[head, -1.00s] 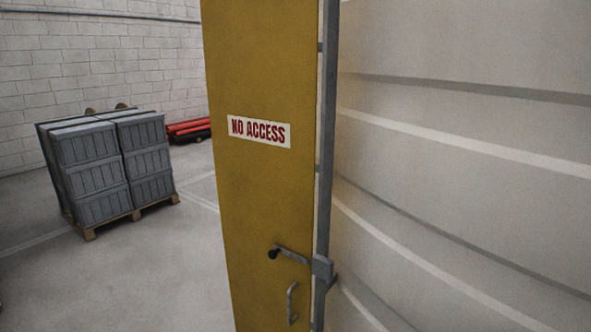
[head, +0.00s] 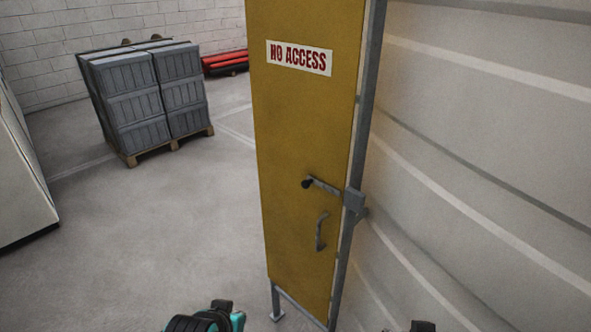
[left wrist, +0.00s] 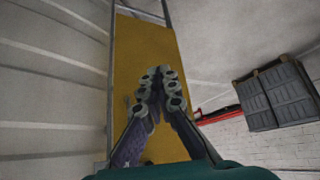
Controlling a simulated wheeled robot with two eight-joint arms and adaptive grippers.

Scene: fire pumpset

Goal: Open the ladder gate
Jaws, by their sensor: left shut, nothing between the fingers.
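The yellow ladder gate (head: 300,130) stands in the middle of the head view, with a "NO ACCESS" sign on it. It looks closed against a grey post (head: 362,130). A grey latch bar with a black knob (head: 306,183) runs across to a block (head: 354,200) on the post. A grey pull handle (head: 321,232) is below it. My left gripper (left wrist: 160,74) is shut and empty in the left wrist view, in front of the gate (left wrist: 143,50) and apart from the latch. In the head view only dark and teal parts of my arms show at the bottom edge.
A large pale ribbed tank wall (head: 490,150) fills the right side, close to the gate. Grey crates (head: 150,95) on a pallet and red pipes (head: 225,63) are at the back left. A white cabinet (head: 20,170) is at the left edge. The floor between is clear.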

